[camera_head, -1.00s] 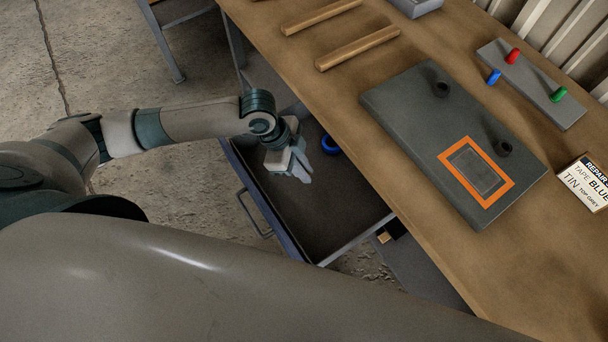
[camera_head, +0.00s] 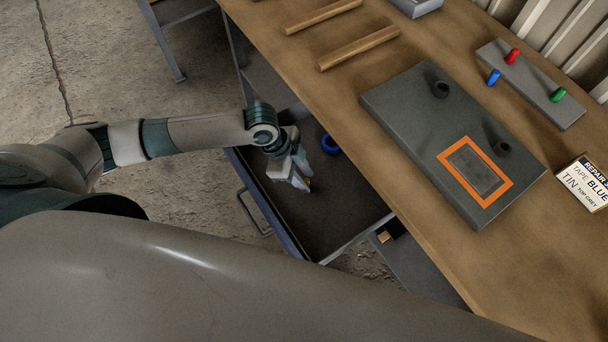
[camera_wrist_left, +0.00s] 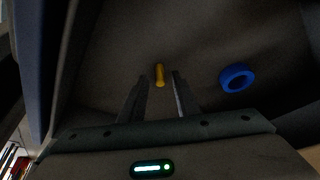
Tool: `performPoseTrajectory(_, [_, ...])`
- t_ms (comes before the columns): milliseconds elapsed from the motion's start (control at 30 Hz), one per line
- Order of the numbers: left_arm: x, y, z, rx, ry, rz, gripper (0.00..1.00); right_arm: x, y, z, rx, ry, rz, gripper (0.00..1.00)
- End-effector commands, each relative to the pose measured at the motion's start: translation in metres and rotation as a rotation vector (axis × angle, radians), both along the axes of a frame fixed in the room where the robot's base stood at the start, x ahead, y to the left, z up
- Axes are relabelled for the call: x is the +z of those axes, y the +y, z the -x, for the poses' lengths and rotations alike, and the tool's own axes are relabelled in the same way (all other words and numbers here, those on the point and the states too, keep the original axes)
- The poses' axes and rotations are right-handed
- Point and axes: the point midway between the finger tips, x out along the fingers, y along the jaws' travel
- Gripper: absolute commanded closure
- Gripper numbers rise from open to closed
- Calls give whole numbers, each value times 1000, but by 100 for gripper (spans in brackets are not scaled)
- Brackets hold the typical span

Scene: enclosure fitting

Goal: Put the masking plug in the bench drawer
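The masking plug appears as a small yellow cylinder (camera_wrist_left: 160,75) just past the fingertips in the left wrist view. A bit of yellow (camera_head: 309,182) shows by the fingertips in the head view. It is inside the open bench drawer (camera_head: 330,212); I cannot tell whether it rests on the floor. My left gripper (camera_head: 301,183) points down into the drawer. Its fingers stand apart on either side of the plug in the left wrist view (camera_wrist_left: 158,84), with clear gaps to it. My right gripper is not in view.
A blue ring, likely a tape roll (camera_head: 329,145), lies in the drawer and shows in the wrist view (camera_wrist_left: 237,78). The workbench (camera_head: 410,217) holds a grey panel (camera_head: 400,107) with an orange-framed window, a strip with coloured pegs (camera_head: 530,83), wooden bars (camera_head: 357,48) and a labelled tin (camera_head: 585,183).

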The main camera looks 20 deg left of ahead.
Motion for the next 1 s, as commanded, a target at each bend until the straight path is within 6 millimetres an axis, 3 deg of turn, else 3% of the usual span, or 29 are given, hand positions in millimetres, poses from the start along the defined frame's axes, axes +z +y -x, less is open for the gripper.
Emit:
performPoseTrajectory(267, [2,0,0,-1,-1,0,70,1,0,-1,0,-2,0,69])
performPoseTrajectory(467, [15,5,0,0,-2,0,70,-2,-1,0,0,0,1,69])
performPoseTrajectory(1000, [95,38,4,0,-2,1,70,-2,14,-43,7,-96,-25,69])
